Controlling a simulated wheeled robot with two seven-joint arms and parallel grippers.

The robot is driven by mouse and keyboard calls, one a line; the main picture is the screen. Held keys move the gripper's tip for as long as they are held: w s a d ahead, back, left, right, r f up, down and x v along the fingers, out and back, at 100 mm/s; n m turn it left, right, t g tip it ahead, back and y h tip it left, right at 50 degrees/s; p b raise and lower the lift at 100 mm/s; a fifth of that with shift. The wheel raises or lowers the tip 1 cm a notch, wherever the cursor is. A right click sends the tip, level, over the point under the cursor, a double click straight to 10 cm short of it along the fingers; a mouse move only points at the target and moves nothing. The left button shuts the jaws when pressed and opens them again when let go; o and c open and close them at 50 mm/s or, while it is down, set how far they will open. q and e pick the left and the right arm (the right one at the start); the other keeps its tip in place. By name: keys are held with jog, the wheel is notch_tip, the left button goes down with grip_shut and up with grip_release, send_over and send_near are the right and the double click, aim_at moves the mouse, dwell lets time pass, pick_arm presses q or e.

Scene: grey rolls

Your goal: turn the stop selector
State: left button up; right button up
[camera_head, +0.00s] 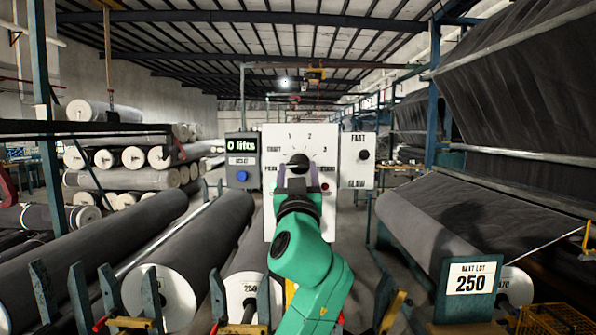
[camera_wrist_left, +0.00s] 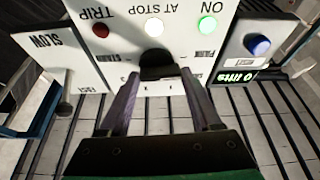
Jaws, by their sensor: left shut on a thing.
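The stop selector is a black knob (camera_head: 299,160) on a white panel (camera_head: 272,137) straight ahead. Its scale shows 1, 2 and 3 around the top, with small words beside it. My left gripper (camera_head: 298,179) reaches up to the panel and is shut on the knob, one finger on each side. The knob also shows in the left wrist view (camera_wrist_left: 157,65), upside down, between the fingertips (camera_wrist_left: 160,76). The fingers hide part of the knob and lower panel in the head view, so I cannot tell exactly where it points. My right gripper is not in view.
A counter box reading 0 lifts (camera_head: 242,146) with a blue button stands left of the panel. A FAST/SLOW lever box (camera_head: 358,172) stands right. Red, white (camera_wrist_left: 154,27) and green (camera_wrist_left: 208,24) lamps sit on the panel. Large grey rolls (camera_head: 200,245) and a NEXT LOT 250 sign (camera_head: 470,278) flank it.

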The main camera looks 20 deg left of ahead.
pick_arm(q)
jog(key=m+h, duration=0.1)
jog(key=m+h+p, duration=0.1)
jog(key=m, duration=0.1)
jog(key=shift+a+r, duration=0.1)
jog(key=shift+r, duration=0.15)
jog(key=m+h+p, duration=0.1)
jog(key=m, duration=0.1)
jog(key=shift+a+r+m+p, duration=0.1)
jog(key=shift+m+p, duration=0.2)
jog(key=m+h+p, duration=0.1)
jog(key=m+p, duration=0.1)
jog(key=m, duration=0.1)
jog(key=shift+h, duration=0.3)
jog(key=shift+a+m+p, duration=0.1)
jog(key=shift+m+p, duration=0.2)
jog(key=shift+m, duration=0.1)
